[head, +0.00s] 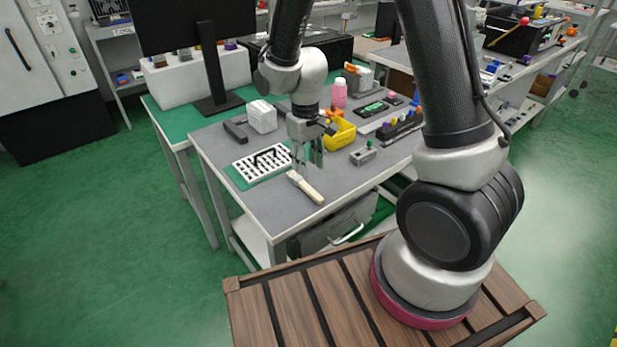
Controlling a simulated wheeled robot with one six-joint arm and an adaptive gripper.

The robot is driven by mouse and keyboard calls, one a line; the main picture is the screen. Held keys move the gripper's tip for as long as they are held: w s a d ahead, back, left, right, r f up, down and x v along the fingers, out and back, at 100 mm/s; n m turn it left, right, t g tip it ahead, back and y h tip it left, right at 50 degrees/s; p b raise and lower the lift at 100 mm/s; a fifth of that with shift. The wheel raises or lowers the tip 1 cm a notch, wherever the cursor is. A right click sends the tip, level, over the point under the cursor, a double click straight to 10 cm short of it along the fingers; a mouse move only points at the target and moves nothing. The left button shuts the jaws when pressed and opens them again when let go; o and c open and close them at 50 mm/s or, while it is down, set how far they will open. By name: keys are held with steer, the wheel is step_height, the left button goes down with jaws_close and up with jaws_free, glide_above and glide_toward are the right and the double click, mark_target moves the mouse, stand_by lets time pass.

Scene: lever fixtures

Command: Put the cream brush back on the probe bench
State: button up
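The cream brush (309,190) appears to lie on the grey top of the bench (265,204), near its front edge, with the handle pointing to the lower right. My gripper (307,167) points down just behind and above the brush. Its fingers look apart, with nothing clearly between them. The gap between the fingertips and the brush is too small to judge. Which bench is the probe bench is not marked in view.
A white slotted rack (262,165) with a black handle is left of the brush. A yellow bin (341,134), a small grey block fixture (363,154) and a pink bottle (339,93) stand behind and to the right. Bare bench top lies around the brush.

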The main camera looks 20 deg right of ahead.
steer(key=s+d+r+t, duration=0.15)
steer(key=d+r, duration=0.25)
steer(key=r, duration=0.8)
steer(key=s+d+r+m+t, duration=0.1)
steer(key=s+d+r, duration=0.4)
steer(key=s+r, duration=0.2)
steer(key=s+d+r+m+t, duration=0.2)
steer(key=s+d+r, duration=0.3)
steer(key=s, duration=0.4)
steer(key=shift+s+d+r+m, duration=0.2)
steer(key=shift+d+r+m, duration=0.1)
steer(key=shift+r, duration=0.6)
